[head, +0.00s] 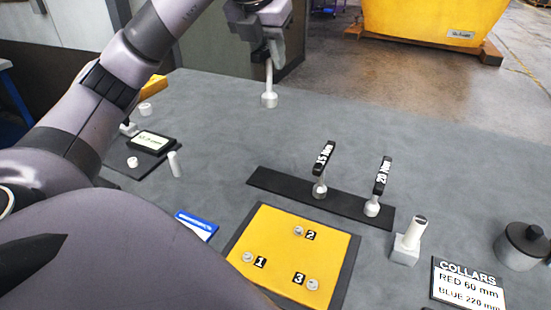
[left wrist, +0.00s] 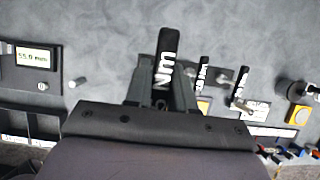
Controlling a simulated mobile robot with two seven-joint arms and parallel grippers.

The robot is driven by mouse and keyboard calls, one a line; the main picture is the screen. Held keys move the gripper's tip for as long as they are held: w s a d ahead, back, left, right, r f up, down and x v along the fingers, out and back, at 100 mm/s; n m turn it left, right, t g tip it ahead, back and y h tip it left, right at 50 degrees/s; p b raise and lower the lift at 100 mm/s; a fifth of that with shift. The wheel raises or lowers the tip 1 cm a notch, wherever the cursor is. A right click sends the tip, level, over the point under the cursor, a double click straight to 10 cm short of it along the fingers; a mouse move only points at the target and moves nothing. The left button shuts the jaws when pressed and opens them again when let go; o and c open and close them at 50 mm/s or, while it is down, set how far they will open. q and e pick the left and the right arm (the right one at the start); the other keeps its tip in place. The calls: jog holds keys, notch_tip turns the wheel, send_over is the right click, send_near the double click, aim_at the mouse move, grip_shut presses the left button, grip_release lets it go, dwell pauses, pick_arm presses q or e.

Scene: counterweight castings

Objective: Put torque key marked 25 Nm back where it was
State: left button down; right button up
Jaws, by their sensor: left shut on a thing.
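My left gripper (head: 264,30) is at the top of the head view, above the grey table. It is shut on a torque key (head: 269,85), whose pale shaft and round socket hang down. In the left wrist view the held key's black handle (left wrist: 165,50) shows "Nm" between the fingers; its number is hidden. Two other torque keys stand on a black strip rack (head: 268,181): one near the middle (head: 323,158), one near the right end (head: 382,176). Their small numbers are hard to read for certain. The rack's left end is bare. My right gripper is not in view.
A yellow plate (head: 270,228) with numbered spots lies in front of the rack. A pale upright tool (head: 408,243), a dark round weight (head: 524,246) and a collars sign (head: 467,285) are at right. A display gauge (head: 150,142) is at left. The table between held key and rack is clear.

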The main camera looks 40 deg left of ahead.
aim_at(268, 89)
pick_arm(q)
notch_tip(268, 89, down, 8)
jog(key=b, duration=0.3)
jog(key=shift+s+r, duration=0.1)
jog(key=shift+s, duration=0.05)
notch_tip(268, 89, down, 12)
jog(key=shift+r+b, duration=0.15)
jog(key=shift+b, duration=0.2)
jog(key=c, duration=1)
grip_release()
jog(key=shift+o, duration=0.2)
jog(key=v, duration=1.2)
jog(key=shift+p, duration=0.45)
